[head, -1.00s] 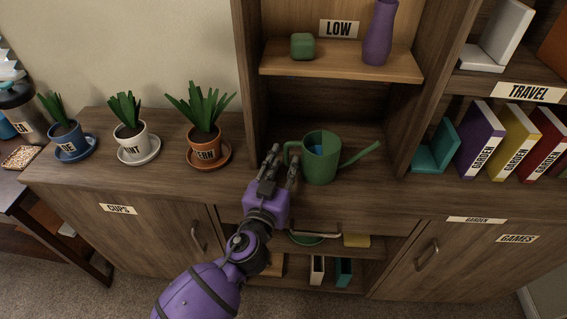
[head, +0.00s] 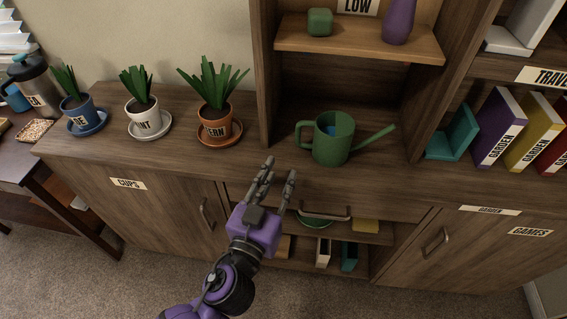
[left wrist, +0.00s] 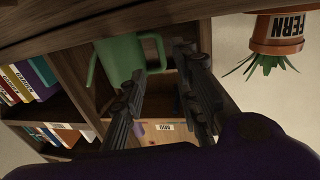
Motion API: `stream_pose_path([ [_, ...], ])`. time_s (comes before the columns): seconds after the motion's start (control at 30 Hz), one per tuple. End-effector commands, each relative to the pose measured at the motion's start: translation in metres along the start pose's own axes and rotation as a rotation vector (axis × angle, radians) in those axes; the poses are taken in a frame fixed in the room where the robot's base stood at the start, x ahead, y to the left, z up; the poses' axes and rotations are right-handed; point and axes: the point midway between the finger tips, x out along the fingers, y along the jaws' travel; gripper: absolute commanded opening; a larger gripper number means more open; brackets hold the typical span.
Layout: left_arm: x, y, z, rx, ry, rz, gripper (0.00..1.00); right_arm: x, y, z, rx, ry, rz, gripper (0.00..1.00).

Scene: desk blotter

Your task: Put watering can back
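The green watering can (head: 332,140) stands upright on the cabinet top, inside the open bay under the LOW shelf. Its handle is on the left and its spout points right; something blue shows inside it. It also shows in the left wrist view (left wrist: 120,60), beyond the fingers. My left gripper (head: 277,182) is open and empty, in front of the cabinet's edge, below and left of the can and apart from it. Its spread fingers show in the left wrist view (left wrist: 158,85). My right gripper is in neither view.
Potted plants on saucers stand left of the bay, the terracotta FERN pot (head: 215,119) nearest. A shelf (head: 357,40) with a green box (head: 319,22) and purple vase (head: 398,20) hangs above the can. Books (head: 497,127) and a teal bookend (head: 455,137) stand right.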

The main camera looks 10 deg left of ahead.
Motion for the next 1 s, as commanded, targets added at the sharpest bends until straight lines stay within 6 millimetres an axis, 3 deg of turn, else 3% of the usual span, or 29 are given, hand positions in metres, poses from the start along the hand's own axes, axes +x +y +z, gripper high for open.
stream_pose_path([
  [0.33,-0.007,-0.001,0.001,0.000,-0.004,-0.003,0.29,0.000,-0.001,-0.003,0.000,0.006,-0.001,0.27],
  [0.47,-0.026,-0.011,0.034,0.000,-0.089,-0.029,0.29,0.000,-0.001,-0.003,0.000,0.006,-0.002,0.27],
  [0.57,-0.069,-0.028,0.092,0.001,-0.248,-0.071,0.29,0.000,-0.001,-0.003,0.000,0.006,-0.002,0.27],
  [0.7,-0.167,-0.050,0.182,-0.006,-0.530,-0.123,0.29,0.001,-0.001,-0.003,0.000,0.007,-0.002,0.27],
  [0.8,-0.243,-0.057,0.227,-0.016,-0.705,-0.141,0.29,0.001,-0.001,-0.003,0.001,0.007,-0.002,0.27],
  [0.9,-0.308,-0.058,0.253,-0.029,-0.837,-0.147,0.29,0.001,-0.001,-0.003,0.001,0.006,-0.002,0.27],
  [1.0,-0.352,-0.057,0.266,-0.040,-0.920,-0.147,0.29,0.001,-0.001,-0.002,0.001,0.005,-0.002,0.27],
])
